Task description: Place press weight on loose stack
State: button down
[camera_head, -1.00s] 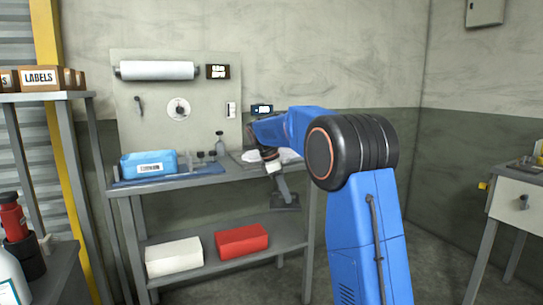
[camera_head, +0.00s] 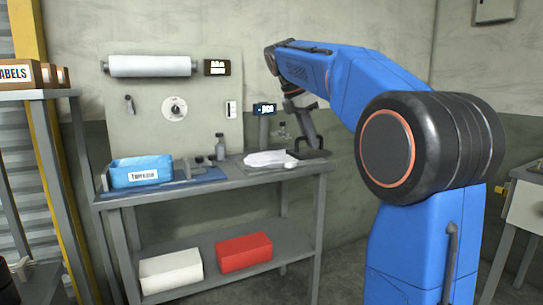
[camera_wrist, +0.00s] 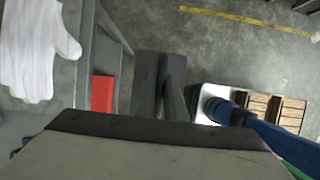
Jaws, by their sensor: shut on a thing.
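My gripper (camera_head: 308,134) points down near the right end of the bench in the head view. It is shut on the dark press weight (camera_head: 310,154), a flat plate at its tip. The white gloves of the loose stack (camera_head: 265,158) lie on the bench top, left of the weight. The stack also shows at the upper left of the wrist view (camera_wrist: 38,50), apart from my gripper. In the head view I cannot tell how high the weight is above the bench level. My gripper's body hides much of the lower wrist view.
The grey bench (camera_head: 225,183) also bears a blue bin (camera_head: 142,172) and bottles (camera_head: 220,147). Its lower shelf holds a white box (camera_head: 171,270) and a red box (camera_head: 244,252). A small display (camera_head: 264,109) stands behind the stack.

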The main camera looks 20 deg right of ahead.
aim_at(268, 161)
jog(key=i, duration=1.1)
